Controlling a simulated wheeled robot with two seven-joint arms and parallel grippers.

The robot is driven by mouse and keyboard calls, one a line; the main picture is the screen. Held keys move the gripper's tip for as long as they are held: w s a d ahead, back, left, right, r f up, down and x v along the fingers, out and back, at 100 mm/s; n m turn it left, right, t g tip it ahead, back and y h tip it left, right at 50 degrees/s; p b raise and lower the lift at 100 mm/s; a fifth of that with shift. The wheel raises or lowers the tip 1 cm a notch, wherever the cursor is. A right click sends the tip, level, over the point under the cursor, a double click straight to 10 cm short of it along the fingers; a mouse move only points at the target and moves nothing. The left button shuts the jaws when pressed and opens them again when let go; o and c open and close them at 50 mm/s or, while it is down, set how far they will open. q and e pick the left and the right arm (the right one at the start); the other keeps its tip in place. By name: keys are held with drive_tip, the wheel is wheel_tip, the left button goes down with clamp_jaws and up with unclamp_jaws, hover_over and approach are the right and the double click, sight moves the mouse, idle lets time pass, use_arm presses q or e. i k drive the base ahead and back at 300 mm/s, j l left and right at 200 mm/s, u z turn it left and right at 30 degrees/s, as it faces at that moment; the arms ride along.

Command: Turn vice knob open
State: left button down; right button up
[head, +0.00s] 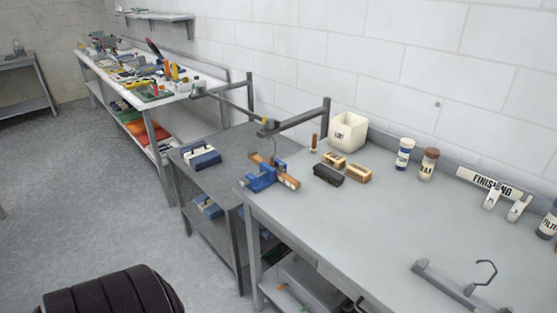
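A blue vice (262,178) is mounted at the near left corner of the grey workbench (390,235). The vice's knob or handle is too small to make out clearly, and I cannot tell how far the jaws stand apart. Neither of my grippers shows in the head view. A ribbed black part (112,295) at the bottom left may be mine.
Brushes (328,174), a white bin (347,131) and jars (428,163) stand along the bench's back. A grey frame with a hook (465,290) lies front right. A lower grey table (228,150) adjoins left; a cluttered bench (210,83) is beyond. The floor (95,215) at left is clear.

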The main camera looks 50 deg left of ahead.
sight(240, 186)
drive_tip(key=j+z, duration=0.35)
drive_tip(key=j, duration=0.25)
drive_tip(key=j+z, duration=0.3)
drive_tip(key=j, duration=0.3)
drive_tip(key=k+j+z, duration=0.15)
drive_tip(key=j+z, duration=0.2)
drive_tip(key=j, duration=0.25)
